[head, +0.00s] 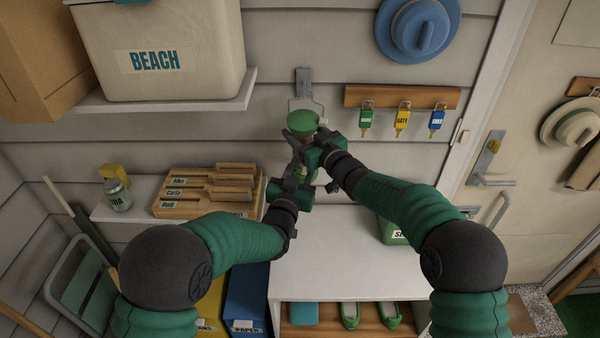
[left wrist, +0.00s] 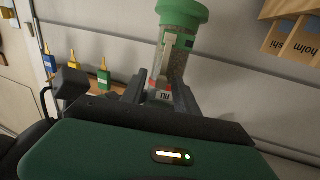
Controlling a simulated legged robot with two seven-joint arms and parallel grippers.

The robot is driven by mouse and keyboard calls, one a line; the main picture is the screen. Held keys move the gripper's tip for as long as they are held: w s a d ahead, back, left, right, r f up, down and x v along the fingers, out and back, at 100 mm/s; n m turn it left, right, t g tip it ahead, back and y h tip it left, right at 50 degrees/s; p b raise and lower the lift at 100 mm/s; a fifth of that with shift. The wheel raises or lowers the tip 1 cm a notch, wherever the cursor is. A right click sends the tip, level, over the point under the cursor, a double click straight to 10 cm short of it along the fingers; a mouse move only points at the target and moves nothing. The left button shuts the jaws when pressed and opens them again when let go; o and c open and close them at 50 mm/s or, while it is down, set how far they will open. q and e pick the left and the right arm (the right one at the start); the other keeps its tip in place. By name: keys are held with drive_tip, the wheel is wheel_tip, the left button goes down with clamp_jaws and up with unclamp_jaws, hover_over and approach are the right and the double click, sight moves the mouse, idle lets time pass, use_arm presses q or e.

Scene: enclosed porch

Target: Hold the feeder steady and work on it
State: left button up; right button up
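The feeder is a clear tube with a green cap (head: 303,122), hanging below a metal bracket (head: 303,82) on the wall. In the left wrist view, which is upside down, its tube (left wrist: 176,52) has specks inside, a wide green end and a small printed label. My left gripper (head: 297,158) is at the tube; in its wrist view the fingers (left wrist: 160,92) flank the tube closely and look shut on it. My right gripper (head: 318,143) is beside the feeder, just below the cap. Its fingertips are hidden, as is most of the tube in the head view.
Tagged keys (head: 401,121) hang from a wooden rail at the right. A wooden organizer (head: 205,190) and a can (head: 118,194) stand on the left shelf. A beach bin (head: 160,45) is on the upper shelf. The white bench top (head: 345,260) below is mostly clear.

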sight(311, 135)
use_arm(q)
drive_tip(key=v, duration=1.1)
drive_tip(key=shift+s, duration=0.35)
use_arm(e)
drive_tip(key=o, duration=1.6)
use_arm(q)
drive_tip(key=shift+f+b, duration=0.3)
drive_tip(key=shift+f, duration=0.05)
use_arm(e)
drive_tip(key=shift+r+v, duration=0.25)
drive_tip(key=shift+v, duration=0.75)
drive_tip(key=shift+r+v, duration=0.25)
drive_tip(key=shift+v, duration=0.8)
